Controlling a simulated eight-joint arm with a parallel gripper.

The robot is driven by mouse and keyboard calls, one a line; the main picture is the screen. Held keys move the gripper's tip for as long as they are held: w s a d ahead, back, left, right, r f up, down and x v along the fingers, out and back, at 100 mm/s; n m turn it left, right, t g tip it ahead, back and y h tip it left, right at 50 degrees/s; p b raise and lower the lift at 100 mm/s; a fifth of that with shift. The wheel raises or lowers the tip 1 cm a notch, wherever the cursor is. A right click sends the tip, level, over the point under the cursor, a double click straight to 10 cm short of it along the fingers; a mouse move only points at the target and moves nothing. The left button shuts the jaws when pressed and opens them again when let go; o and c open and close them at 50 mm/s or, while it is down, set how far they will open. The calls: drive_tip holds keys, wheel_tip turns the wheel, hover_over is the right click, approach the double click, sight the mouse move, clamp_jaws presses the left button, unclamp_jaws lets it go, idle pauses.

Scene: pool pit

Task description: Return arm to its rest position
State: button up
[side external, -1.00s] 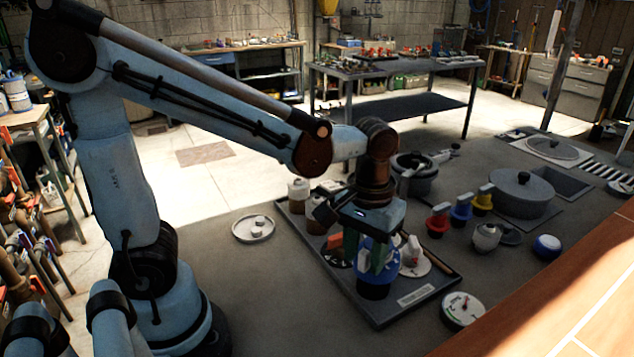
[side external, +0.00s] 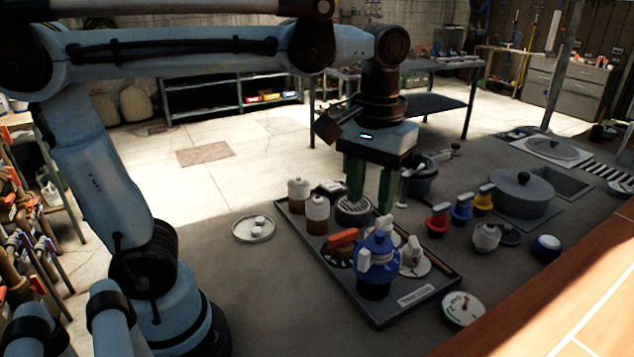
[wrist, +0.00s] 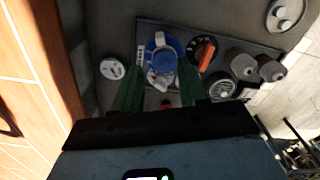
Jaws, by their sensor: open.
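My gripper (side external: 371,190) is open and empty, with its two green fingers pointing down. It hangs above the far part of the dark tray (side external: 399,318). In the wrist view my gripper (wrist: 160,95) shows both fingers spread apart. A blue container with a white handle (side external: 377,262) stands on the tray, nearer the camera than the fingers and apart from them. It also shows in the wrist view (wrist: 162,52), beyond the fingertips. The fingers partly overlap the items behind them in the side view.
The tray also holds two bottles (side external: 317,208), an orange-handled item (side external: 343,237) and a round grille (side external: 352,209). A dial gauge (side external: 462,309) lies to its right. Several coloured valves (side external: 461,210) and a lidded pot (side external: 522,192) stand further right. A white dish (side external: 254,228) lies left.

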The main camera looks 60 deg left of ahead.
drive_tip(key=shift+r, duration=0.2)
drive_tip(key=s+a+f+m+t, duration=0.1)
drive_tip(key=a+f+m+t, duration=0.3)
drive_tip(key=f+t, duration=0.3)
drive_tip(key=shift+s+a+f, duration=0.25)
drive_tip(key=shift+a+f, duration=0.45)
drive_tip(key=shift+a, duration=0.15)
